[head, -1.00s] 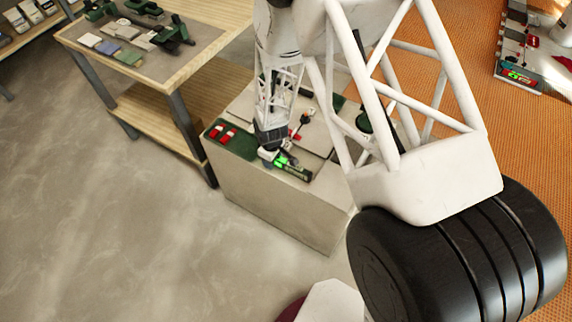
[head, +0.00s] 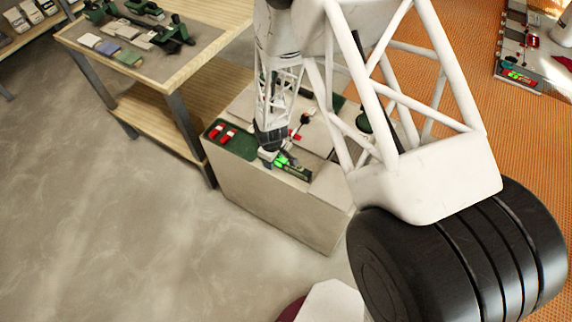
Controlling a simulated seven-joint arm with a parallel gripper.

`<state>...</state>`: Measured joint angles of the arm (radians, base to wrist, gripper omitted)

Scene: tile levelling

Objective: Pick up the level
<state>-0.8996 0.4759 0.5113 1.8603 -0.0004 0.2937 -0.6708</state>
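The level (head: 296,170) is a short dark green bar with a bright green patch at its left end. It lies near the front edge of the pale block-like stand (head: 270,202). My gripper (head: 274,161) points down at the level's left end, right beside or over the bright green patch. The fingers are small and partly hidden by the wrist, so I cannot tell whether they are open or touching the level.
A green tray (head: 232,141) with red and white pieces sits left of my gripper on the stand. A dark round-headed tool (head: 306,118) lies behind. A wooden workbench (head: 165,62) with tiles and tools stands at the back left. An orange mat (head: 470,90) lies right.

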